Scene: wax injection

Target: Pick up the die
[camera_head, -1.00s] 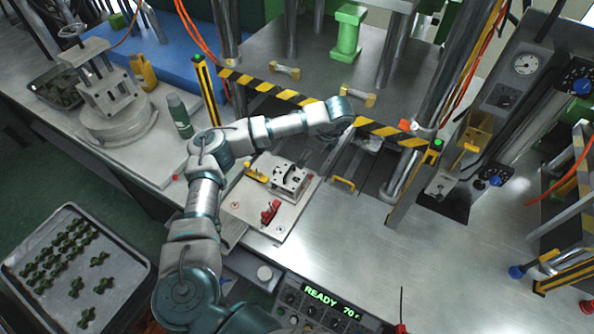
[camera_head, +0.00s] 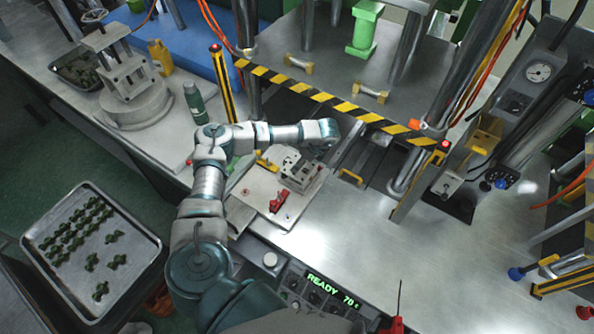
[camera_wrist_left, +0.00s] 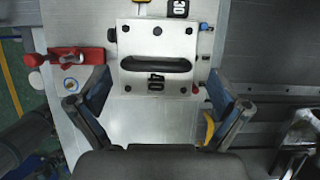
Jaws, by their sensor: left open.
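The die is a silver metal block (camera_head: 301,173) on a pale plate (camera_head: 250,192) in front of the press. In the left wrist view the die (camera_wrist_left: 157,45) shows a black handle slot and the marking 40. My right gripper is not in view.
A red clamp (camera_head: 279,201) and a yellow handle (camera_head: 266,163) sit beside the die. The press with its striped edge (camera_head: 340,104) stands behind. A tray of green pieces (camera_head: 140,270) is at lower left.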

